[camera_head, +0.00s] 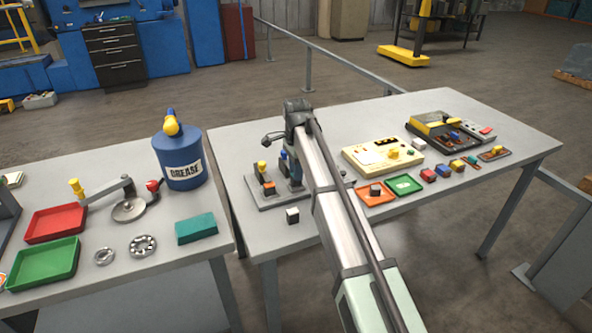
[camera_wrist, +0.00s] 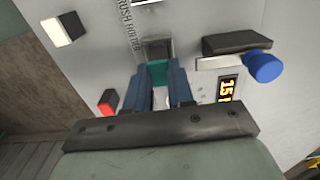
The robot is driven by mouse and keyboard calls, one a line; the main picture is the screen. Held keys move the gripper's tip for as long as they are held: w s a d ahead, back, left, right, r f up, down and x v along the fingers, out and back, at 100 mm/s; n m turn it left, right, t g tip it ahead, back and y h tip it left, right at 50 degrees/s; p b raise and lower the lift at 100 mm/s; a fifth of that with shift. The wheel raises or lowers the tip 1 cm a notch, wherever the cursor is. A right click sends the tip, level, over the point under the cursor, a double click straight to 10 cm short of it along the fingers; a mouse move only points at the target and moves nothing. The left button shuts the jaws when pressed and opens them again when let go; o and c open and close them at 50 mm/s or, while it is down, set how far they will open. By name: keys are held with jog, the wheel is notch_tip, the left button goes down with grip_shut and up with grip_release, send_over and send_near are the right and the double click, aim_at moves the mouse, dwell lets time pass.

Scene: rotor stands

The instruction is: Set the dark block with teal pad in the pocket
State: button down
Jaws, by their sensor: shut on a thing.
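My gripper (camera_wrist: 166,85) has blue fingers pointing at a grey plate, and they are closed on the dark block with the teal pad. In the wrist view only the teal pad (camera_wrist: 155,73) shows clearly between the fingers; the rest of the block is mostly hidden. A dark grey, square-framed pocket (camera_wrist: 158,48) lies just past the fingertips, beside the partly covered lettering "BRUSH HO…". I cannot tell whether the block touches it. In the head view my gripper (camera_head: 291,168) is over the stand plate (camera_head: 265,199) at the right table's left end, partly hidden by my arm.
A white-and-dark block (camera_head: 292,216) lies off the plate. Orange (camera_head: 362,198) and green trays (camera_head: 404,185) stand further right.

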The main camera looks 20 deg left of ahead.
jog(key=shift+f, duration=0.65)
dwell(0.8)
jog(key=shift+c, duration=2.1)
grip_release()
jog(key=shift+w+a+r, duration=0.1)
jog(key=shift+r, duration=0.05)
jog(key=shift+r, duration=3.85)
